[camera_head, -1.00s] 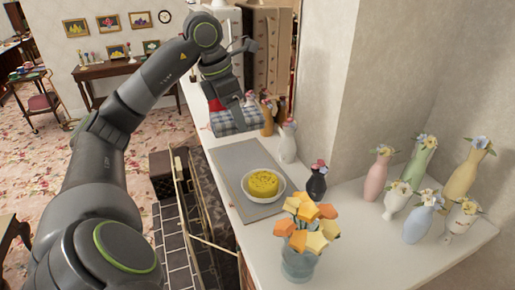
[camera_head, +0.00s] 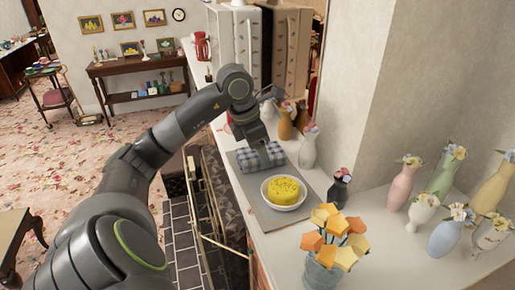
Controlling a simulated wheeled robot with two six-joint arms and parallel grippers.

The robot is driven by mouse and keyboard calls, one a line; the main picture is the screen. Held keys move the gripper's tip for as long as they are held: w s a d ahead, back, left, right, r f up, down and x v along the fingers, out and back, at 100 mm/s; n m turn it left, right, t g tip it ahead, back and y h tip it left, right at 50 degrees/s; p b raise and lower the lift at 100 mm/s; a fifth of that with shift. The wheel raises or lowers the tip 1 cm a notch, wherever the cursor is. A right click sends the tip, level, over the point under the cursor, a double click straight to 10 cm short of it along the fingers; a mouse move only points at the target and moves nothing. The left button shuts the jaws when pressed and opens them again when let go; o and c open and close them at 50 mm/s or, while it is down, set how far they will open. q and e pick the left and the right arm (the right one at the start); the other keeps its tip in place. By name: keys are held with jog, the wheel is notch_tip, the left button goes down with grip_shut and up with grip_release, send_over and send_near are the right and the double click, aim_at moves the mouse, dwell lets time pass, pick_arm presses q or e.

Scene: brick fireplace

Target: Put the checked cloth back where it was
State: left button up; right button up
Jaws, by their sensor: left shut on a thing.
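The checked cloth (camera_head: 258,158), rolled or folded into a blue-grey bundle, is at the far end of the grey mat (camera_head: 262,219) on the white mantel shelf. It lies just behind a white bowl (camera_head: 284,205) holding a round yellow thing (camera_head: 284,190). My left gripper (camera_head: 261,150) is above the cloth, pointing down, shut on it. Its fingertips are partly hidden by the wrist. I cannot tell whether the cloth's underside touches the mat. My right gripper is not in view.
Several vases with flowers stand close to the right of the cloth, including a white one (camera_head: 308,150) and a dark one (camera_head: 339,190). An orange flower bouquet (camera_head: 332,235) stands in front. The shelf's left edge drops to the fireplace.

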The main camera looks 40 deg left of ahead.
aim_at(252, 154)
pick_arm(q)
jog(key=o, duration=0.6)
jog(key=shift+s+a, duration=0.1)
jog(key=shift+s, duration=0.05)
jog(key=shift+o, duration=1.7)
jog(key=shift+d, duration=0.25)
jog(key=b+v, duration=0.4)
jog(key=v, duration=0.3)
jog(key=p+v, duration=0.2)
jog(key=v, duration=0.3)
jog(key=shift+r, duration=0.1)
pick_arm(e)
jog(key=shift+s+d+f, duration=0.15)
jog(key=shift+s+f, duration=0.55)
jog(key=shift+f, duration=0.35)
